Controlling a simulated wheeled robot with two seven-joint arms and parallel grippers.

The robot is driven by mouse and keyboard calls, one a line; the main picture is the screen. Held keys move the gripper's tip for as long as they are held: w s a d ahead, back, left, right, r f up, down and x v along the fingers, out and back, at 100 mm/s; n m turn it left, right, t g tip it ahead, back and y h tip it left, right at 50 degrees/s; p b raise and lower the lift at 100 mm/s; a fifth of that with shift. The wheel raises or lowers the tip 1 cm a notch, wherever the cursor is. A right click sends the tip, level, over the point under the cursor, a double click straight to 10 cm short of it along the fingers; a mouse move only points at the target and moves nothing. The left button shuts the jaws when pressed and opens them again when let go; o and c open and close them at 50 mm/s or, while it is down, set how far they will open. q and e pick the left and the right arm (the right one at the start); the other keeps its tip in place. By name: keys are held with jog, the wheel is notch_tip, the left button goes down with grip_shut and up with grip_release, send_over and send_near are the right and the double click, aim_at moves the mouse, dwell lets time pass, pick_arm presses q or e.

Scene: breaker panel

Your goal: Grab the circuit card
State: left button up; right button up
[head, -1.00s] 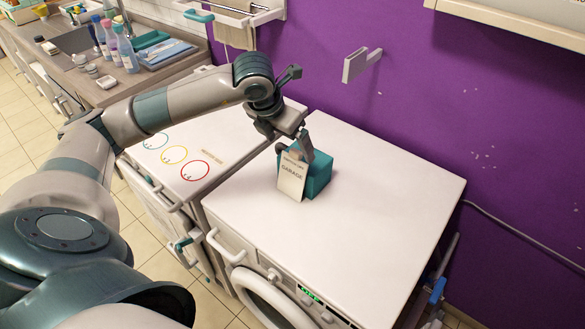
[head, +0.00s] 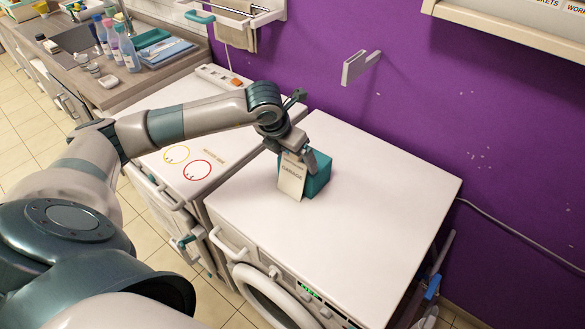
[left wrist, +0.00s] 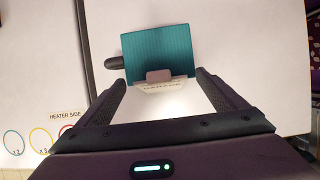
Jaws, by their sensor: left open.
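The circuit card (head: 290,184) is a pale upright card marked "GARAGE". It leans slightly against the front of a teal block (head: 318,182) on the white washer top. In the left wrist view the card (left wrist: 163,86) shows nearly edge-on, with a small grey tab at the top of the teal block (left wrist: 158,45). My left gripper (head: 300,158) is open above the card and partly covers its top in the head view. In the left wrist view its fingers (left wrist: 162,82) stand on either side of the card. My right gripper is out of view.
The washer top (head: 385,200) is clear around the block. A second white appliance top (head: 205,150) with coloured rings lies to the left. A grey bracket (head: 357,66) juts from the purple wall behind. A counter with bottles (head: 127,55) is far left.

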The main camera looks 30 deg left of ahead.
pick_arm(q)
jog(key=shift+w+f, duration=0.1)
jog(key=shift+f, duration=0.2)
jog(key=c, duration=1.4)
jog(key=shift+r, duration=0.1)
